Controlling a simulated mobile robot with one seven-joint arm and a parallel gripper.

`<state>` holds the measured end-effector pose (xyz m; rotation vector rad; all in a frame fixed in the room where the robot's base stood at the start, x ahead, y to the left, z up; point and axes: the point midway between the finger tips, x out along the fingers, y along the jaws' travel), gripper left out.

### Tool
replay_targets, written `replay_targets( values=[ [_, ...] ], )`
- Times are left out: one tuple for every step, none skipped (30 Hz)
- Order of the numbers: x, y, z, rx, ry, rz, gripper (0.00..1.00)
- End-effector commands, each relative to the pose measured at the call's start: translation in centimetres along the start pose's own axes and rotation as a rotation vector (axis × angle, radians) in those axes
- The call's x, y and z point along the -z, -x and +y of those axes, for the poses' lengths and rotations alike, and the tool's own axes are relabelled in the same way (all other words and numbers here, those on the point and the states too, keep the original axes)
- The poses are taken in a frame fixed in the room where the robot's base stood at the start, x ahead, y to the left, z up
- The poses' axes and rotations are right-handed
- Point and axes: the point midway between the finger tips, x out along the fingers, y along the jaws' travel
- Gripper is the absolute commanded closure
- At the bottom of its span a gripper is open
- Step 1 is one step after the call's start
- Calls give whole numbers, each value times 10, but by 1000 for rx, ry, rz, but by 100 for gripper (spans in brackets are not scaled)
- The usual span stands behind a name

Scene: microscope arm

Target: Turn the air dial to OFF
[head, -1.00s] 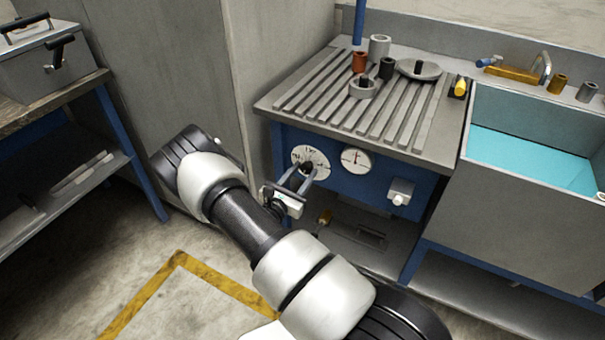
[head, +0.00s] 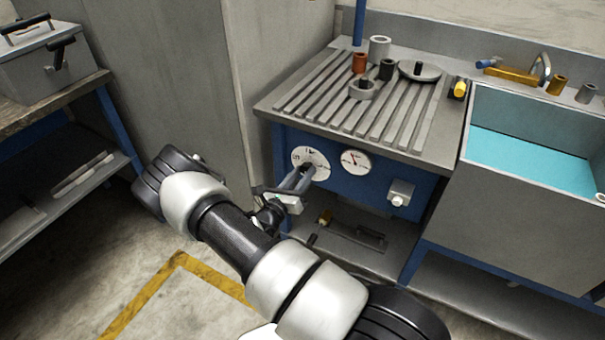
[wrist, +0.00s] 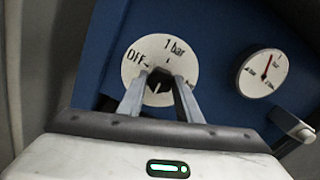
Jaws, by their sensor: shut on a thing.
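The air dial is a round white plate (head: 312,157) with a dark knob on the blue front panel, at the left under the slatted worktop. In the wrist view the plate (wrist: 145,50) reads "OFF" at its left and "1 bar" at its top. The dark knob (wrist: 159,78) sits at the plate's lower middle. My gripper (head: 305,171) reaches the knob from the front left and is shut on it. In the wrist view both fingers (wrist: 160,88) flank the knob and partly hide it. Which mark the knob points to is hard to tell.
A white gauge (head: 356,162) with a red needle is right of the dial; it also shows in the wrist view (wrist: 262,74). A grey box (head: 401,192) with a white button is further right. The slatted worktop (head: 285,117) overhangs the panel.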

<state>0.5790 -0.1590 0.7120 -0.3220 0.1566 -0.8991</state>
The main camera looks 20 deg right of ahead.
Motion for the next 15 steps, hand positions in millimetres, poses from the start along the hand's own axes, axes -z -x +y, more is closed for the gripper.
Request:
replay_targets(
  values=[
    [-1, 1, 0, -2, 47, -1, 91],
    [-1, 1, 1, -3, 76, -1, 91],
    [0, 1, 1, -3, 114, -1, 91],
    [0, 1, 1, -2, 142, -1, 91],
    [-1, 0, 0, -1, 170, -1, 91],
    [0, 1, 1, -2, 208, -1, 91],
    [0, 1, 1, -2, 237, -1, 91],
    [0, 1, 1, -2, 265, -1, 91],
    [0, 1, 1, -2, 303, -1, 91],
    [0, 1, 1, -1, 332, -1, 91],
    [0, 0, 0, -1, 360, -1, 91],
    [0, 1, 1, -1, 398, 0, 91],
    [0, 1, 1, -2, 427, 0, 91],
    [0, 1, 1, -2, 455, -1, 91],
    [0, 1, 1, -2, 492, -1, 91]
  ],
)
